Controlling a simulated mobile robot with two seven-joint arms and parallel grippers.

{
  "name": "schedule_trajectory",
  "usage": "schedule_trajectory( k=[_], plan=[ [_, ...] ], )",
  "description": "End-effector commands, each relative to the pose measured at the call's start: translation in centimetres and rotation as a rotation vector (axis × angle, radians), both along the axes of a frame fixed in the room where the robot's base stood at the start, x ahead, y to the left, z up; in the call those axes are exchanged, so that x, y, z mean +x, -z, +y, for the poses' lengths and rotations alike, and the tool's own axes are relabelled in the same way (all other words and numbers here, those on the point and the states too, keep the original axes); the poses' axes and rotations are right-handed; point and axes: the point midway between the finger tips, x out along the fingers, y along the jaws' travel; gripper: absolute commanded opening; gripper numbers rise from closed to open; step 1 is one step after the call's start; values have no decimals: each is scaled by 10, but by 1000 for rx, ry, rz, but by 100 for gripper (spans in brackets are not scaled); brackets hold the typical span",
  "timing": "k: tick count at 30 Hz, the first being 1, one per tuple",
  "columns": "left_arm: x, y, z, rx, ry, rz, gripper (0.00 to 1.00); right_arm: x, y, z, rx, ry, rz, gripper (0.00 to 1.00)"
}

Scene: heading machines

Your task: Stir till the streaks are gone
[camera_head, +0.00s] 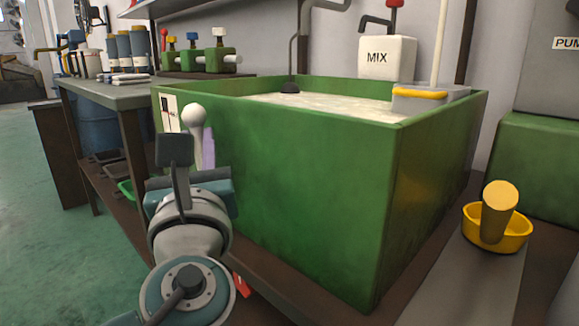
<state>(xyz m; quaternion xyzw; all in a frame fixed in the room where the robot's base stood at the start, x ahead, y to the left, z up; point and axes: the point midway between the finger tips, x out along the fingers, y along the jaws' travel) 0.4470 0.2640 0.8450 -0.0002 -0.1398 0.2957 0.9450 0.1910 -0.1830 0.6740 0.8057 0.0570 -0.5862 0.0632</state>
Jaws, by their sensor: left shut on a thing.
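A green rectangular vat (290,170) stands in front of me, filled with a pale, cream-coloured liquid (335,104). Streaks in it are too faint to make out. My left gripper (188,168) is in front of the vat's left side, outside it and below its rim. It is shut on a white, round-knobbed handle (195,120) that stands upright. A lavender piece (208,148) shows beside the handle; I cannot tell whether they are joined. The handle's lower end is hidden by the gripper. My right gripper is not in view.
A white pole (441,40) rises near a grey, yellow-edged block (420,98) at the vat's right rim. A white MIX box (387,58) is behind. A yellow bowl (515,240) holds a tan cylinder (498,205) at right. A bench (105,95) with bottles stands left.

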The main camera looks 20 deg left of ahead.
Motion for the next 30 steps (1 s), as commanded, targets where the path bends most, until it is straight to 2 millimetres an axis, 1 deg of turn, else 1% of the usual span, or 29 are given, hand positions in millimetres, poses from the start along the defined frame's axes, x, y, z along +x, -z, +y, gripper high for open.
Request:
schedule_trajectory(
  k=[1,3,9,15,21,25,30],
  plan=[
    [-1,11,-3,44,1,-21,0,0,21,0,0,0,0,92],
    [-3,12,-8,104,2,-47,0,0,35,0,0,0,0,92],
    [-9,14,-21,271,2,-117,0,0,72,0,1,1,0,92],
    [-13,17,-31,411,1,-175,0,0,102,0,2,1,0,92],
    [-15,20,-38,509,1,-213,0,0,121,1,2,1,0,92],
    [-16,20,-41,550,2,-229,0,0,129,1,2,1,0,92],
    [-17,19,-42,574,1,-240,0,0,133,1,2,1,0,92]
  ],
)
